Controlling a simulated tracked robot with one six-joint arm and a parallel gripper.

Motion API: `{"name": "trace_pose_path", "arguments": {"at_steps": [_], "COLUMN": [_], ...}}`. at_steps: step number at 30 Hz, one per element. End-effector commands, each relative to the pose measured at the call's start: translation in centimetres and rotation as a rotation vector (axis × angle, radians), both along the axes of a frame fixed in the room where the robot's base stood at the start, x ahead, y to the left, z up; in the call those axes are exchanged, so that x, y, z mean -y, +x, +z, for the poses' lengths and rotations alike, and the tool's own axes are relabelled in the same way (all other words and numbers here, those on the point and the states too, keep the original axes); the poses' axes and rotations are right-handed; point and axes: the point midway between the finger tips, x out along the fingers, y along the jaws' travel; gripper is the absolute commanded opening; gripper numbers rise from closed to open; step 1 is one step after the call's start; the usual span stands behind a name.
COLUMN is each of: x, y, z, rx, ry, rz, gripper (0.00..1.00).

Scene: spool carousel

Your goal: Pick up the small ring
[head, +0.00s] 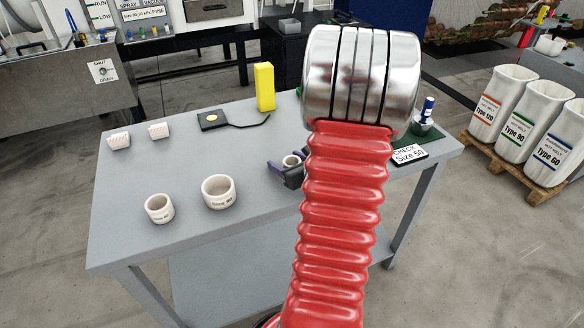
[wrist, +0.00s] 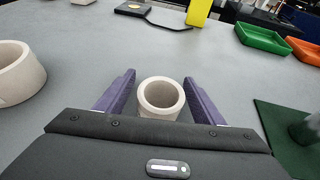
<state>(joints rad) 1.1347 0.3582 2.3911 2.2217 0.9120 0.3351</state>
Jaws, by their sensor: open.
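The small ring (wrist: 160,113) is a pale, off-white ring standing on the grey table with its opening facing up. In the wrist view it sits between the two purple fingers of my gripper (wrist: 159,78), with a gap visible on both sides. My gripper is open and holds nothing. The ring's lower front is close to the gripper's dark body in the wrist view.
Two larger pale rings, one smaller (head: 159,214) and one bigger (head: 220,199), stand left on the table (head: 130,235). A yellow block (head: 265,87) and a black device (head: 212,120) are behind. A green mat (wrist: 282,122), orange tray (wrist: 302,49) and green tray (wrist: 262,41) lie right.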

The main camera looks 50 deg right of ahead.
Motion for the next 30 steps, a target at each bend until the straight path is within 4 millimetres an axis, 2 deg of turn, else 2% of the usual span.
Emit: {"name": "trace_pose_path", "arguments": {"at_steps": [6,24,30], "x": [0.04,0.11,0.14], "y": [-0.08,-0.15,-0.17], "z": [0.00,0.00,0.00], "rx": [0.000,0.000,0.000], "ry": [0.000,0.001,0.000], "rz": [-0.002,-0.004,-0.004], "gripper": [0.61,0.18,0.18]}}
